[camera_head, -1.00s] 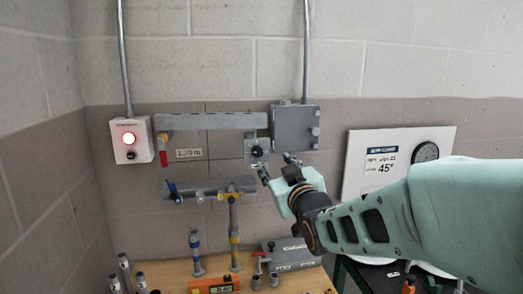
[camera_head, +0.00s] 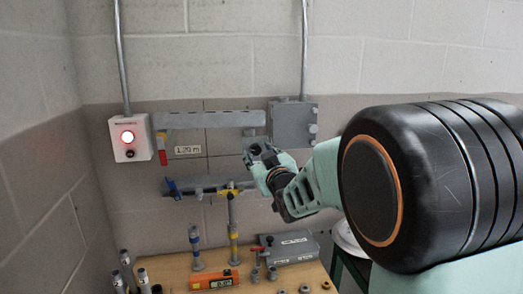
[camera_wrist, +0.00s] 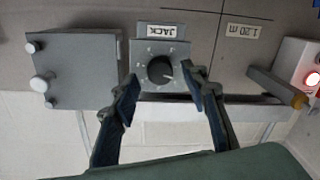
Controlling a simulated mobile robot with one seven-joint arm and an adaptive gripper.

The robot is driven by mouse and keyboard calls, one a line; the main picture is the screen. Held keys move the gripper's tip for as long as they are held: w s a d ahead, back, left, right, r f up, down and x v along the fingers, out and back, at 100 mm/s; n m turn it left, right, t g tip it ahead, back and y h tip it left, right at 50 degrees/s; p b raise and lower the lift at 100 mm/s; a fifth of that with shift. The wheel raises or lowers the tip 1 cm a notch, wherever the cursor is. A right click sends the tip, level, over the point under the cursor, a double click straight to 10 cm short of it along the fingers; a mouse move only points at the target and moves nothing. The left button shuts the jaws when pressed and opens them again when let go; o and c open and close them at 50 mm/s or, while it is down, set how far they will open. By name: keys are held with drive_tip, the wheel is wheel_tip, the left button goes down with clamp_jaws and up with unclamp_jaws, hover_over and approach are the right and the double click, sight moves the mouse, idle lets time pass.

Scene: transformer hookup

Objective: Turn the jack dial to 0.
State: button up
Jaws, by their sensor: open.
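The jack dial (camera_wrist: 160,70) is a round black knob on a grey plate with small marks around it, under a label reading JACK (camera_wrist: 161,31), upside down in the wrist view. A light pointer mark on the knob points to the right there; the scale figures are too small to read. My gripper (camera_wrist: 160,77) is open, with one finger on each side of the dial. Whether the fingers touch it I cannot tell. In the head view my gripper (camera_head: 260,153) is at the jack plate (camera_head: 254,141) and mostly hides the dial.
A grey box (camera_wrist: 75,70) with knobs sits close beside the dial plate. A grey rail (camera_head: 210,119) and a lit red button box (camera_head: 130,138) are to the left. Below stands a wooden table (camera_head: 215,268) with pipes, an orange level (camera_head: 214,279) and a grey case (camera_head: 290,247).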

drive_tip(key=shift+w+a, duration=0.1)
drive_tip(key=shift+w, duration=0.2)
clamp_jaws()
